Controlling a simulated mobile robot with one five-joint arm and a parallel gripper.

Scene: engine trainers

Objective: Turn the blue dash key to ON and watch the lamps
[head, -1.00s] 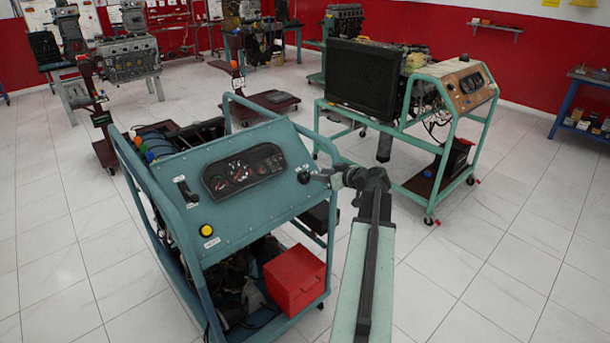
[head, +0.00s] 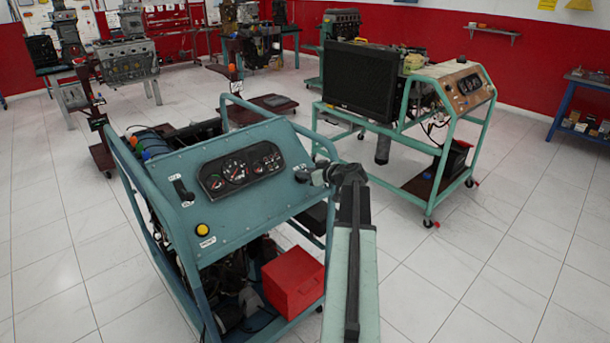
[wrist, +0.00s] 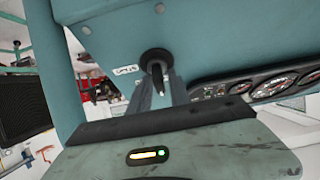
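The blue engine trainer (head: 235,205) stands left of centre in the head view, with a sloped dash panel. Its key switch (wrist: 155,57) is a black round collar with a small metallic key (wrist: 157,76) pointing at the wrist camera. My gripper (wrist: 158,88) is right in front of the switch, its dark fingers apart on either side of the key. A narrow gap seems to show around the key. In the head view my gripper (head: 317,175) covers most of the switch. The gauge cluster (head: 241,168) shows dials and red marks; I cannot tell any lit lamps.
A yellow button (head: 202,230) and a black lever (head: 182,189) sit on the panel's left. A red box (head: 293,280) lies low in the frame. A green trainer with a radiator (head: 358,80) stands behind right. Floor at right is clear.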

